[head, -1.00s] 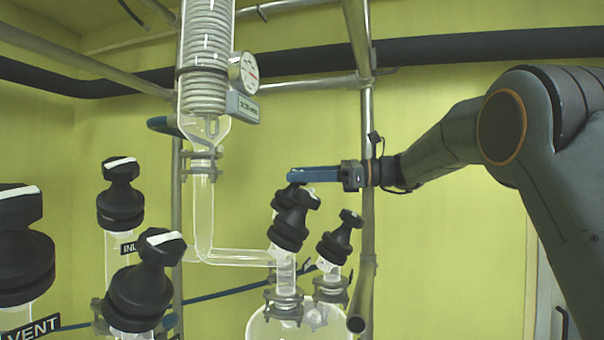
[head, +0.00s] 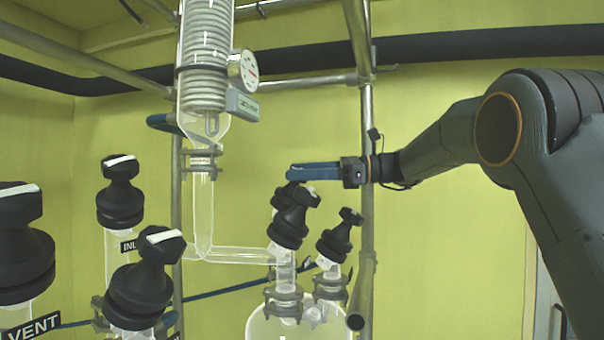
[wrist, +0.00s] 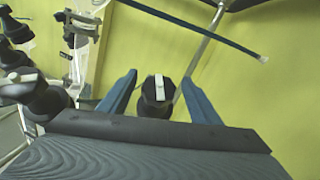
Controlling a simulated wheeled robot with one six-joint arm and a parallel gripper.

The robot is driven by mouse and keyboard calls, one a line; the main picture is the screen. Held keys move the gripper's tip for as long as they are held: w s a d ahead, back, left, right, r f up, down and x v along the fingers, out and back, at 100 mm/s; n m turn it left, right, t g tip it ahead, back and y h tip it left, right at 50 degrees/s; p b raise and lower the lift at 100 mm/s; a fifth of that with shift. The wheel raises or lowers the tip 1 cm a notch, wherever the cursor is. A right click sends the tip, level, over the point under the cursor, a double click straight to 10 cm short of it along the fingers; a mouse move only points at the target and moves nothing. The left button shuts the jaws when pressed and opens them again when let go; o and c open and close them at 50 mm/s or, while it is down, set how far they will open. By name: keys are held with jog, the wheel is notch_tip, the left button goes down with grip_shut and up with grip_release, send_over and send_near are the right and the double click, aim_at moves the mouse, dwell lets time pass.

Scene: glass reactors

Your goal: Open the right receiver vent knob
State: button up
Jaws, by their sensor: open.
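My gripper (head: 291,172) reaches in from the right, its blue fingers open and level above the black knobs on the glass receiver (head: 300,325). In the wrist view, a black knob (wrist: 157,95) with a white stripe shows between the open fingers, with a gap on each side. A smaller black knob (head: 342,235) stands to the right, tilted. I cannot tell which one is the right receiver vent, as no label shows on them.
Larger black knobs (head: 140,290) with white stripes stand at the left, one above a VENT label (head: 33,328). A vertical metal pole (head: 367,230) stands close by the wrist. A glass tube (head: 203,215) and coil condenser (head: 205,60) rise to the left.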

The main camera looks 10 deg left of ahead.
notch_tip(320, 180, up, 10)
jog(key=shift+f+b, duration=0.1)
jog(key=shift+b, duration=0.8)
